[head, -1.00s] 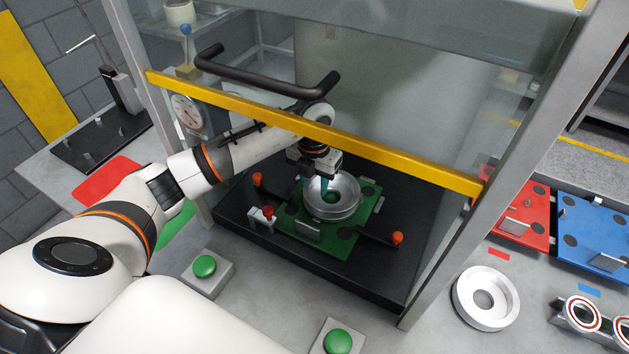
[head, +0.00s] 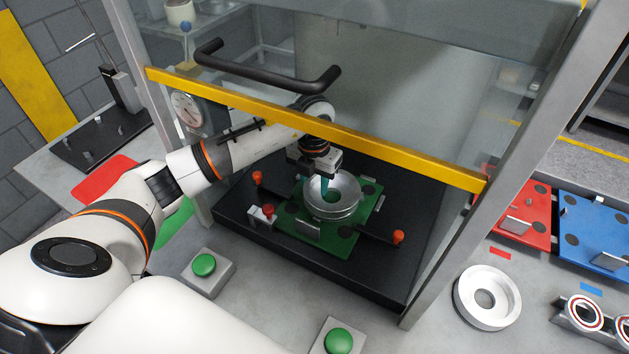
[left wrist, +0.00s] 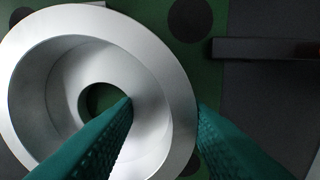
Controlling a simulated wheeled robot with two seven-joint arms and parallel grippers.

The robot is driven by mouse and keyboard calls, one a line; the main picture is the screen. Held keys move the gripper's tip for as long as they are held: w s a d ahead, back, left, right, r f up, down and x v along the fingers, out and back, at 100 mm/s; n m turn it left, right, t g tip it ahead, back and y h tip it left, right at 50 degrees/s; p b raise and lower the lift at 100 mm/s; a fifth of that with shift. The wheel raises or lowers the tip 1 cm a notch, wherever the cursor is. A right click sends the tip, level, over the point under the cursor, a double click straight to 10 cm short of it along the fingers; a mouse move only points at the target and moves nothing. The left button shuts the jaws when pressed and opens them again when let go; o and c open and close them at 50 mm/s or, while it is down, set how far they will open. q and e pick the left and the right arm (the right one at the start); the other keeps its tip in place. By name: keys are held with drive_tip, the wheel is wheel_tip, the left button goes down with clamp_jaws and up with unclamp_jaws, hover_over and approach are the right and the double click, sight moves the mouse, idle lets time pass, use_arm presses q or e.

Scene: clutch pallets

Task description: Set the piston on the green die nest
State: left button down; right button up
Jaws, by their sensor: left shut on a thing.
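The piston (head: 347,188), a silver round cup with a central hole, is over the green die nest (head: 342,246), a green plate with dark round spots on the black press bed. It looks level, and I cannot tell whether it touches the plate. My left gripper (head: 325,185) is shut on the piston's wall. In the left wrist view, one teal finger is inside the piston (left wrist: 178,70) and the other outside, with the green plate (left wrist: 140,12) showing through the hole. My right gripper is not in view.
A yellow-edged clear guard (head: 400,165) with a black handle (head: 270,78) is above my left arm. Orange-red knobs (head: 398,237) and a red-topped clamp (head: 266,213) stand around the nest. Green buttons (head: 204,265) are in front.

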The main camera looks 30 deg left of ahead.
use_arm(q)
drive_tip(key=c, duration=0.8)
unclamp_jaws()
drive_tip(key=shift+f, duration=0.15)
wheel_tip(320, 180, up, 9)
drive_tip(key=p, duration=0.6)
idle(0.3)
